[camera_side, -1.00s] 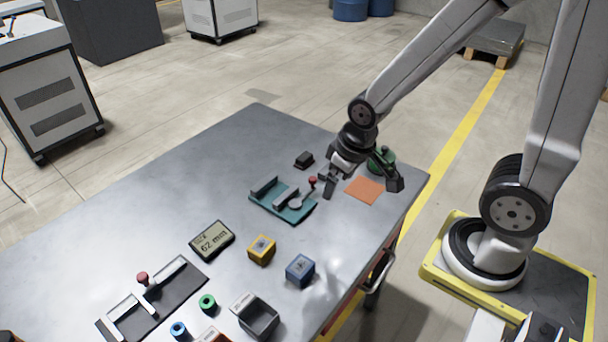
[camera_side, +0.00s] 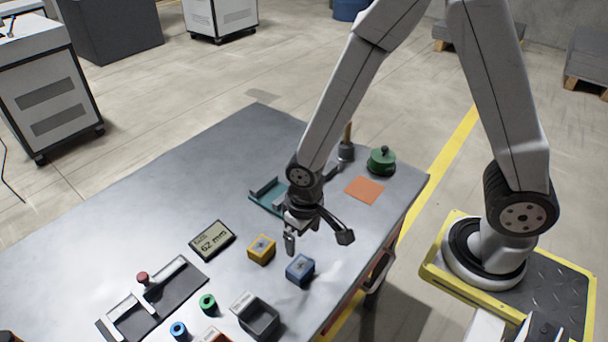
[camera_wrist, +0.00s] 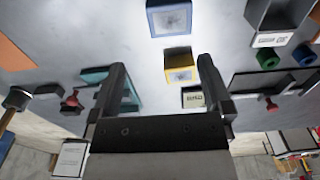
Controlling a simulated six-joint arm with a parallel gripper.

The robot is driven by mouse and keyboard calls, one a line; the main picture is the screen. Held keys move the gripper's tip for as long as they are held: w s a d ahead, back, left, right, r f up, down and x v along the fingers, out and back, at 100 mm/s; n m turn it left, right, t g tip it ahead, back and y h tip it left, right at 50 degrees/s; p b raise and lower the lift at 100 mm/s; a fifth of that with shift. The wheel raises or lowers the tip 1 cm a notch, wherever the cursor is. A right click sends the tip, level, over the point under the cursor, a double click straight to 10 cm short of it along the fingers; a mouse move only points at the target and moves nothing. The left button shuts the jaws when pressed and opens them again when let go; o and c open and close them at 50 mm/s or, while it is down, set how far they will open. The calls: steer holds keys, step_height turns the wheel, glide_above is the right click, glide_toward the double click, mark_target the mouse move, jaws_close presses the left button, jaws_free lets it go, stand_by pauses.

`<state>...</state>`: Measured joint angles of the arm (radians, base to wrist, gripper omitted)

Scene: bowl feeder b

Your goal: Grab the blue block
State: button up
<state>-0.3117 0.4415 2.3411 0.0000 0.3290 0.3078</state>
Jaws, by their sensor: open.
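The blue block (camera_side: 300,269) sits on the grey table near its front edge, right of the yellow block (camera_side: 261,249). In the wrist view the blue block (camera_wrist: 170,17) is at the top, beyond the fingertips, with the yellow block (camera_wrist: 179,65) between it and my gripper. My gripper (camera_wrist: 162,78) is open, with nothing between its fingers. In the side view my gripper (camera_side: 303,240) hangs above the table, just behind the blue block and apart from it.
A display reading 62 mm (camera_side: 212,240) lies left of the yellow block. A grey bin (camera_side: 259,318) and a green ring (camera_side: 208,302) are nearer the front. A teal fixture (camera_side: 264,194), an orange mat (camera_side: 364,190) and a green lidded pot (camera_side: 381,161) are farther back.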

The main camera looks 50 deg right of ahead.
mark_target(300, 266)
steer(key=shift+s+a+f, duration=0.15)
steer(key=shift+a+f, duration=0.65)
steer(key=shift+f, duration=1.35)
steer(key=shift+d+f, duration=0.1)
steer(key=shift+f, duration=2.5)
steer(key=c, duration=1.3)
steer(key=shift+r, duration=0.2)
steer(key=shift+r, duration=4.85)
